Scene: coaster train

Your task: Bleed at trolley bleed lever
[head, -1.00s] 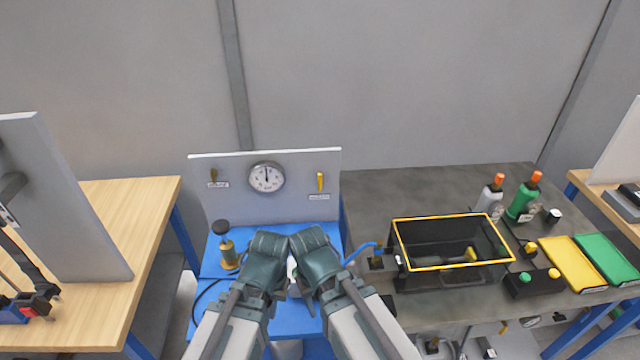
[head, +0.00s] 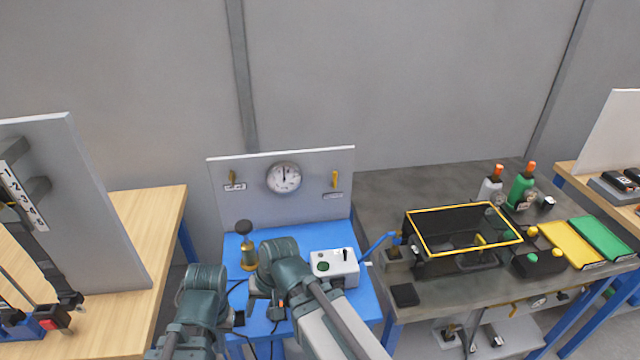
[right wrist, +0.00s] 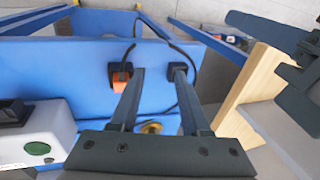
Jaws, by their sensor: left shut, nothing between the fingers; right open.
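The blue trolley (head: 356,301) has an upright grey panel (head: 306,207) with a round gauge (head: 284,178). One small yellow lever (head: 335,179) is at the panel's right and another lever (head: 232,177) at its left, each above a label too small to read. Both levers point roughly up. My right gripper (head: 258,296) is over the trolley top, below and apart from both levers. Its fingers (right wrist: 160,100) are open and empty in the right wrist view. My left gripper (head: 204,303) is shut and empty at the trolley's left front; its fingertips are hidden.
A white box (head: 334,267) and a brass piece with a black knob (head: 247,250) stand on the trolley. Black cable plugs (right wrist: 178,73) are by the right gripper. A yellow-rimmed bin (head: 413,239) is right; a wooden table (head: 150,222) is left.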

